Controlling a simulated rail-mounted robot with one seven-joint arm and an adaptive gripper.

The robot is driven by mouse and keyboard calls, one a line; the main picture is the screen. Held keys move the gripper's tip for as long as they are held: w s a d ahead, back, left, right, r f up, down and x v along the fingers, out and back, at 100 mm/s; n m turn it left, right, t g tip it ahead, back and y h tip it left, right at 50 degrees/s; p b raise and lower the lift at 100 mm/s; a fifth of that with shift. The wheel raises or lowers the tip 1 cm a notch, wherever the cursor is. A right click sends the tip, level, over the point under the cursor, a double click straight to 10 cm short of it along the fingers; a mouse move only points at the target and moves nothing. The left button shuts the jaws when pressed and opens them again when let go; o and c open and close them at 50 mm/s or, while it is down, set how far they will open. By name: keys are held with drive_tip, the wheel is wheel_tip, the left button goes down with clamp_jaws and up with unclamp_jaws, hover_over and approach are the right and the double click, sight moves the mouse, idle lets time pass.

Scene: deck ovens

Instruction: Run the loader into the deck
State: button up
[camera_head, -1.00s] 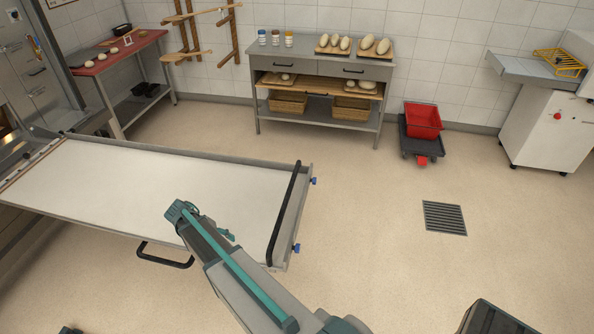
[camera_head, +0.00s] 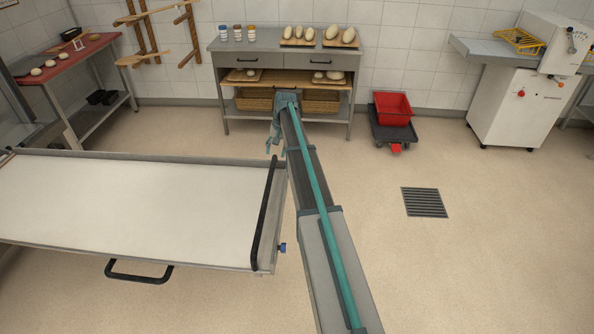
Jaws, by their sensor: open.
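The loader (camera_head: 120,205) is a long white bed in a grey metal frame at left, with its left end cut off by the picture edge. A black bar handle (camera_head: 265,212) runs across its right end, and a black side handle (camera_head: 138,274) sticks out at its near side. My gripper (camera_head: 275,150) is open and empty, fingers pointing down, by the far right corner of the loader. It looks apart from the bar, but the exact gap is hard to tell. The deck opening is not in view.
A grey workbench (camera_head: 285,50) with loaves stands at the back wall. A red table (camera_head: 60,55) is at the back left. A dark cart with a red bin (camera_head: 393,107) and a white machine (camera_head: 520,105) are to the right. The floor around the drain (camera_head: 424,202) is clear.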

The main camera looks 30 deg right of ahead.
sight(272, 170)
drive_tip(key=f+p, duration=0.1)
drive_tip(key=f, duration=0.2)
drive_tip(key=w+a+f+p, duration=0.1)
drive_tip(key=f, duration=0.3)
drive_tip(key=f+p, duration=0.1)
drive_tip(key=f, duration=0.2)
drive_tip(key=shift+w+a+f, duration=0.15)
drive_tip(key=shift+a+f, duration=0.05)
drive_tip(key=shift+a, duration=0.2)
clamp_jaws()
